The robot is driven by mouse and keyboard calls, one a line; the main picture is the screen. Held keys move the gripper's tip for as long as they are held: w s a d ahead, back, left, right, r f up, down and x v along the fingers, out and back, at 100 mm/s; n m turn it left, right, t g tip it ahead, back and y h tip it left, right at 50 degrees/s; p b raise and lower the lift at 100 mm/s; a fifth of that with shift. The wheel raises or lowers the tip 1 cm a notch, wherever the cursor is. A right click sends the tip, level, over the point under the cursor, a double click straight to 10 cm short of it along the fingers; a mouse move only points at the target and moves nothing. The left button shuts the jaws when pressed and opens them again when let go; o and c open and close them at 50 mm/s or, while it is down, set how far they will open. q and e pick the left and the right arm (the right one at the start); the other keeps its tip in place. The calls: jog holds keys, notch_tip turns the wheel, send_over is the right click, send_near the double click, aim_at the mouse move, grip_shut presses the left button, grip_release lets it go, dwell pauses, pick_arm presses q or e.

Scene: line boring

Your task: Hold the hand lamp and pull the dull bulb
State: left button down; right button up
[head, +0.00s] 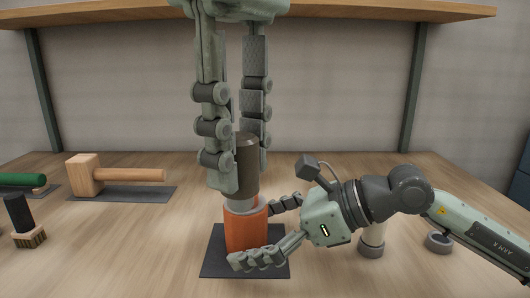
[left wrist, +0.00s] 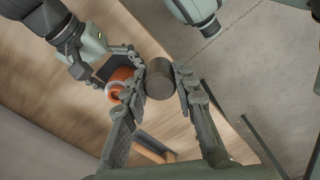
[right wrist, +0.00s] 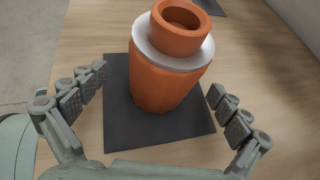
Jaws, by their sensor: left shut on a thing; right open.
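The hand lamp (head: 246,233) is an orange body with a white collar, standing upright on a dark mat. In the right wrist view its orange socket top (right wrist: 181,19) is open and empty. The dull bulb (head: 247,156) is a dark brown cylinder with a paler lower end. My left gripper (head: 238,170) is shut on it from above; in the left wrist view the bulb (left wrist: 160,78) shows apart from the lamp (left wrist: 118,86). My right gripper (head: 268,230) is open, low down, with a finger on either side of the lamp and gaps to it.
A wooden mallet (head: 110,174) lies on a mat at left, with a green-handled tool (head: 22,180) and a dark-handled brush (head: 22,220) nearby. A shelf (head: 350,13) spans above.

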jog(key=v, duration=1.1)
jog(key=shift+s+d+r, duration=0.15)
jog(key=shift+d, duration=0.2)
jog(key=shift+a, duration=0.1)
jog(key=x, duration=1.1)
jog(key=shift+a, duration=0.2)
pick_arm(q)
jog(key=shift+w, duration=0.3)
pick_arm(e)
jog(key=shift+w+a+f, duration=0.2)
jog(key=shift+f, duration=0.05)
pick_arm(q)
jog(key=shift+w, duration=1)
jog(key=shift+s, duration=0.1)
